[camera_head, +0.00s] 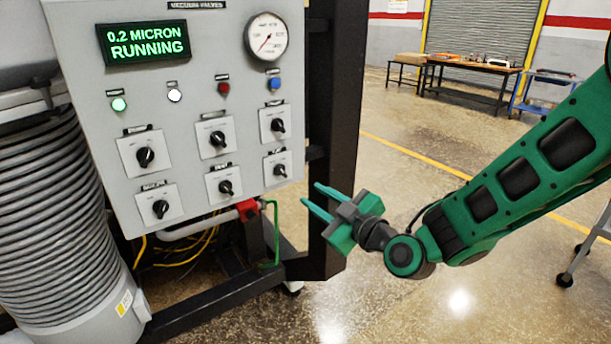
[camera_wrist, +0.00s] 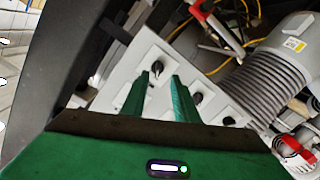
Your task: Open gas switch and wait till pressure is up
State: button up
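The grey control panel (camera_head: 95,85) carries six black rotary switches in two rows, and their small labels are too blurred to read. The right-hand ones are the upper right switch (camera_head: 278,126) and lower right switch (camera_head: 280,170). The display (camera_head: 145,40) reads "0.2 MICRON RUNNING". A round pressure gauge (camera_head: 266,37) sits at the panel's top right, its red needle pointing down-left. My gripper (camera_head: 309,193) is open and empty, apart from the panel's lower right side. In the wrist view its fingers (camera_wrist: 159,77) point toward the panel, with a switch (camera_wrist: 157,66) showing between the tips.
A black frame post (camera_head: 333,120) stands right of the panel, close to my gripper. A ribbed grey cylinder (camera_head: 45,210) stands at left.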

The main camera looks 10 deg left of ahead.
aim_at(284, 173)
jog(key=shift+t, duration=0.4)
jog(key=x, duration=0.7)
jog(key=r+x, duration=0.1)
jog(key=x, duration=0.3)
jog(key=shift+s+a, duration=0.2)
jog(key=shift+a, duration=0.25)
